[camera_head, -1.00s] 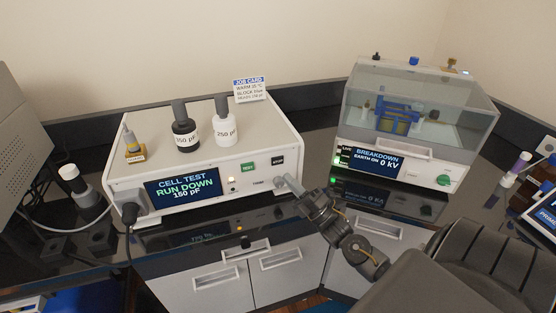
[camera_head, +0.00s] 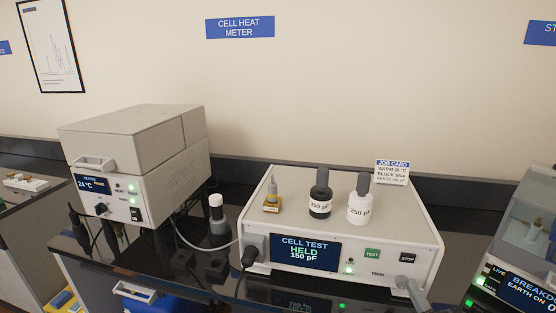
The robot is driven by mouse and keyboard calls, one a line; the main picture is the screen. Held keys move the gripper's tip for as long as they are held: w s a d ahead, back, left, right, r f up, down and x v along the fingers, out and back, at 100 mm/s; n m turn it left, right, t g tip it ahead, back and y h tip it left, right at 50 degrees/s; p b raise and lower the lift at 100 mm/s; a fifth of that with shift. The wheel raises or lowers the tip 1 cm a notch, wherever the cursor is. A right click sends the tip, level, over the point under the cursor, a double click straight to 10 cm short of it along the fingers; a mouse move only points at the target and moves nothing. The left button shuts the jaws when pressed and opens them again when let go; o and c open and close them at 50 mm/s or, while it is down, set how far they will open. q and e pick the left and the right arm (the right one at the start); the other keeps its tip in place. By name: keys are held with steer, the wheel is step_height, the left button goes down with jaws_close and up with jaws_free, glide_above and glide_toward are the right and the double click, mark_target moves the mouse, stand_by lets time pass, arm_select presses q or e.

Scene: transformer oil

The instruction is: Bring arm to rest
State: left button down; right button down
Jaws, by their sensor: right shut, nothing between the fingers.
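My left gripper is out of view.
A black block (camera_head: 320,203), a white 250 pF block (camera_head: 360,208) and a small brass-based piece (camera_head: 271,205) stand on the unit. A job card (camera_head: 392,172) is behind. The heater (camera_head: 150,165) stands left, the breakdown tester (camera_head: 520,270) right.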

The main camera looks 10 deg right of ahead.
steer(key=s+a+f+m+g+h, duration=0.2)
steer(key=s+a+f+m+g, duration=0.15)
steer(key=f+m+g, duration=0.2)
steer(key=s+a+f+m+g+h, duration=0.3)
steer(key=a+f+m+g, duration=0.15)
steer(key=f+m, duration=0.2)
steer(key=s+a+f+m+g, duration=0.25)
steer(key=s+g, duration=0.25)
steer(key=s, duration=0.4)
steer(key=s+a+f+m+g, duration=0.2)
steer(key=s+a+m+g, duration=0.2)
steer(key=s, duration=0.6)
step_height(320, 180, down, 30)
steer(key=s+g+b, duration=0.2)
steer(key=s+d+f+g+b, duration=0.1)
steer(key=s+d+f, duration=0.2)
steer(key=s+f, duration=1.2)
steer(key=shift+f, duration=0.25)
